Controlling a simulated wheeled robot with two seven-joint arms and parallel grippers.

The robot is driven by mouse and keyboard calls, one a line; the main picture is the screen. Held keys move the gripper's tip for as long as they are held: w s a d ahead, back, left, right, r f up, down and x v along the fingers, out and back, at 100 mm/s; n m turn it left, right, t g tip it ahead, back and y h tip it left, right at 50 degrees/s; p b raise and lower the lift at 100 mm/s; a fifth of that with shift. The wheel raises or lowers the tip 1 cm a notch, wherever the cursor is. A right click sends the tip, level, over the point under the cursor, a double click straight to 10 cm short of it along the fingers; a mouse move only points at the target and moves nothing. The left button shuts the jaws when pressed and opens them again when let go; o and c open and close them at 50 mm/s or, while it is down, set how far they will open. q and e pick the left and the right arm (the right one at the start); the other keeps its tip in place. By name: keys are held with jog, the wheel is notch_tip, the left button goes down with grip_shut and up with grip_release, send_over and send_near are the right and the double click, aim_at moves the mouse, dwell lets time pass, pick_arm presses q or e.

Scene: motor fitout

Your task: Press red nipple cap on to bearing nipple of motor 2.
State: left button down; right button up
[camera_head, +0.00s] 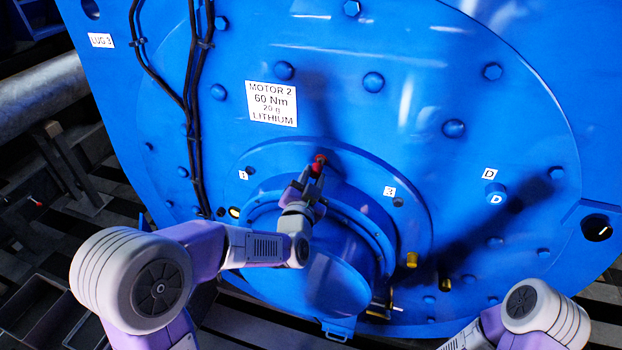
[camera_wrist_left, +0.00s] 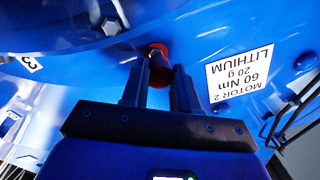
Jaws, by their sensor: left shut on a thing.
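The red nipple cap (camera_head: 319,160) shows at the tip of my left gripper (camera_head: 309,176), against the upper part of the round bearing housing (camera_head: 350,165) on the blue motor. In the left wrist view the red cap (camera_wrist_left: 158,58) sits between the two dark fingertips of my left gripper (camera_wrist_left: 160,75), which are shut on it. The cap is at the motor face; the bearing nipple is hidden, so I cannot tell how far the cap is on it. The label "MOTOR 2" (camera_head: 271,103) is up and left of the cap. My right gripper is out of view.
Blue bolt heads (camera_head: 373,82) stand out around the motor cover. Black cables (camera_head: 195,120) run down its left side. Yellow fittings (camera_head: 411,260) sit at the lower right of the housing. Open trays (camera_head: 35,305) lie at the lower left.

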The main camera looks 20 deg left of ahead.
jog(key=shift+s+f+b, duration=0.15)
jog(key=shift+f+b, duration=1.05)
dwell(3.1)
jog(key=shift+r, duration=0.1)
